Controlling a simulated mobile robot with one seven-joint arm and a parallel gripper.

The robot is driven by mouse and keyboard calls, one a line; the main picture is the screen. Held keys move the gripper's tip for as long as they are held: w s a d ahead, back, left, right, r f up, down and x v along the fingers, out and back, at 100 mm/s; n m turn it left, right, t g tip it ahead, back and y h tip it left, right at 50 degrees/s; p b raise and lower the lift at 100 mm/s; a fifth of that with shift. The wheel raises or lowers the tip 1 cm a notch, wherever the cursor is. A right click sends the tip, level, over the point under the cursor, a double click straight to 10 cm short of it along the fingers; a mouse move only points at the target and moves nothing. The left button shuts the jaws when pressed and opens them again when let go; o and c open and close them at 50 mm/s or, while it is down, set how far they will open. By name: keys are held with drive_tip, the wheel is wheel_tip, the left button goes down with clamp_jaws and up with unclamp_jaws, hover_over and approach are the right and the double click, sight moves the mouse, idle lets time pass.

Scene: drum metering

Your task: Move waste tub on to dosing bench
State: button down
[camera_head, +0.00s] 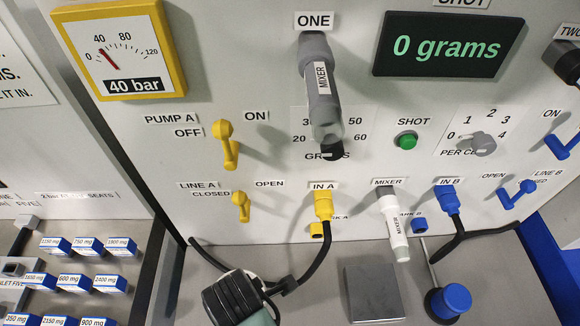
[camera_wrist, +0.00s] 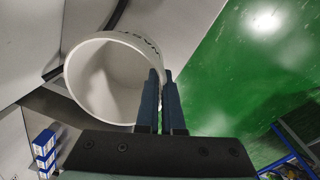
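The waste tub (camera_wrist: 105,82) is a white round open tub in the wrist view, with dark lettering, partly cut off, near its rim. My gripper (camera_wrist: 162,76) has its two dark fingers close together at the tub's right wall, one on the inner side and one on the outer side. The tub looks empty inside. Neither the tub nor my fingers show in the head view. The dosing bench (camera_head: 322,290) is the grey surface below the white panel in the head view.
A metal plate (camera_head: 372,292) and a blue-knobbed part (camera_head: 448,302) are on the bench. A yellow plug (camera_head: 323,205) and a blue plug (camera_head: 447,200) have black cables. Small labelled boxes (camera_head: 88,282) stand at left. Green floor (camera_wrist: 235,75) shows beside the tub.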

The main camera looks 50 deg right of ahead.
drive_tip(key=shift+f, duration=5)
drive_tip(key=shift+f, duration=0.1)
drive_tip(key=c, duration=1.1)
unclamp_jaws()
drive_tip(key=shift+o, duration=0.2)
wheel_tip(320, 180, up, 12)
drive_tip(key=shift+s+a+p, duration=0.15)
drive_tip(key=shift+s+p, duration=0.15)
drive_tip(key=shift+s, duration=0.05)
